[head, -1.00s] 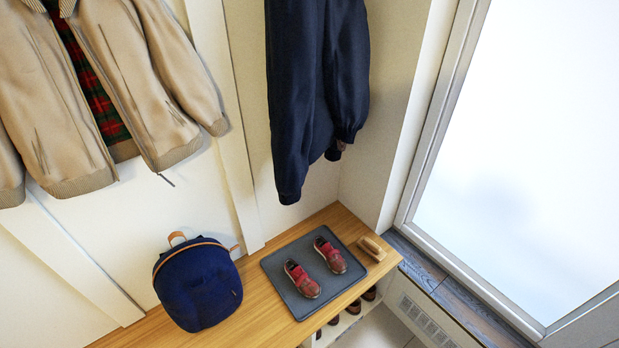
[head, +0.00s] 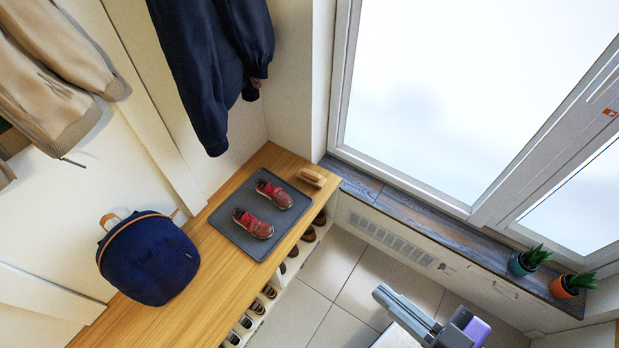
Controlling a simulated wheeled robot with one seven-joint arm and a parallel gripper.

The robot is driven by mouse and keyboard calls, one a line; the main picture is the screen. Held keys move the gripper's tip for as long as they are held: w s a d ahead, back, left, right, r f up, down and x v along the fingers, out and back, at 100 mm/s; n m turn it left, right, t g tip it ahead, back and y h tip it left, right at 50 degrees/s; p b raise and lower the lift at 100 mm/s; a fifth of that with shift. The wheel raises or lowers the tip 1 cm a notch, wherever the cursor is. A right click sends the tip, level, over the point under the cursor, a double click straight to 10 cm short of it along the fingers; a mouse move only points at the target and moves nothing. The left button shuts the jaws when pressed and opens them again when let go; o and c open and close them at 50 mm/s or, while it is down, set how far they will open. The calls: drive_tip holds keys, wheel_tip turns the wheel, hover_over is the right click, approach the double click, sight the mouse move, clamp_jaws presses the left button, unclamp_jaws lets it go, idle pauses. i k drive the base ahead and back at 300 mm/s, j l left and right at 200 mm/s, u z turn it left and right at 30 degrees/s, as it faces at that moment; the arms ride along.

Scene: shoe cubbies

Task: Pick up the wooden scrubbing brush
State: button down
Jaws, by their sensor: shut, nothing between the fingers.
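The wooden scrubbing brush (head: 312,177) lies at the right end of the wooden bench top, close to the window-side wall. It is small and tan, just beyond the corner of a dark grey mat (head: 238,236). My gripper (head: 385,294) shows at the bottom right of the head view, grey with purple behind it. It is shut and empty, in front of the bench and well apart from the brush.
Red shoes (head: 263,209) sit on the mat. A navy backpack (head: 150,258) stands on the bench (head: 205,308) to the left. Jackets hang above. Potted plants (head: 528,260) stand on the dark windowsill at right. Tiled floor (head: 340,268) lies open before the bench.

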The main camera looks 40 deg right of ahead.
sight(307, 175)
drive_tip(key=i+l+z, duration=0.15)
drive_tip(key=i, duration=0.9)
